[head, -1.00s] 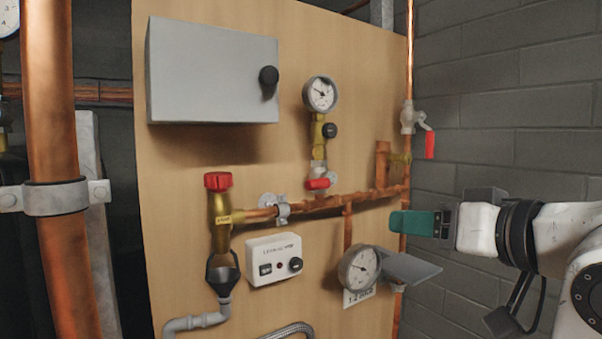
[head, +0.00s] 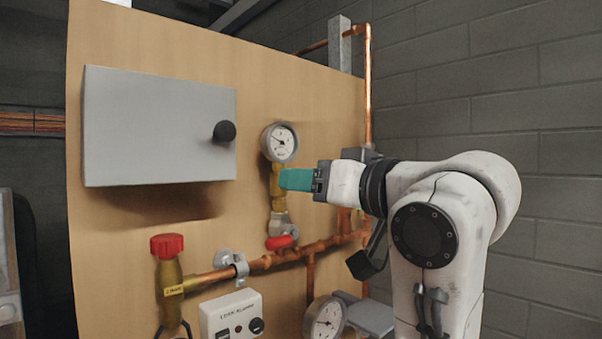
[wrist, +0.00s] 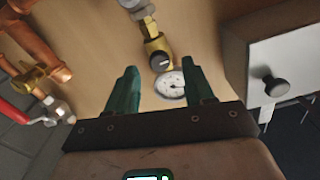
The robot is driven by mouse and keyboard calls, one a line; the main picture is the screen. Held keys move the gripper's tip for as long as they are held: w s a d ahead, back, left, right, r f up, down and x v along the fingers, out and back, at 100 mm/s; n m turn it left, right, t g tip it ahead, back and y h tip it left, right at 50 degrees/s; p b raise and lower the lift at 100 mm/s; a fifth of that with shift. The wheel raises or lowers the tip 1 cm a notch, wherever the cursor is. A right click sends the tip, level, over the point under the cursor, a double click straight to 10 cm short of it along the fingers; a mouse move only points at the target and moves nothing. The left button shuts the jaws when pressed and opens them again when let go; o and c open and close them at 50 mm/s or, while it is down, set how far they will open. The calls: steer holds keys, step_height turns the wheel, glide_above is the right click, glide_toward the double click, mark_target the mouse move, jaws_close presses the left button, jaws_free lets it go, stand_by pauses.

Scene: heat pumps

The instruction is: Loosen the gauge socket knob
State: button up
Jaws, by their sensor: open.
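The upper pressure gauge (head: 280,143) is round with a white dial and sits on top of a brass gauge socket (head: 275,186). In the head view my gripper (head: 296,179) is in front of the socket's right side and hides its knob. In the wrist view the small dark knob (wrist: 161,62) shows on the brass socket (wrist: 153,42), with the gauge (wrist: 170,84) below it in the picture. My gripper (wrist: 159,68) is open and empty there. Its teal fingers lie left and right of the knob and gauge in the picture. I see no contact with the knob.
A grey box (head: 155,125) with a black knob is left of the gauge. A red-handled valve (head: 281,241) and copper pipes run below. A red-capped valve (head: 168,270), a white control box (head: 231,315) and a lower gauge (head: 325,319) are further down.

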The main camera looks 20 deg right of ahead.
steer(key=shift+x, duration=0.95)
jaws_close()
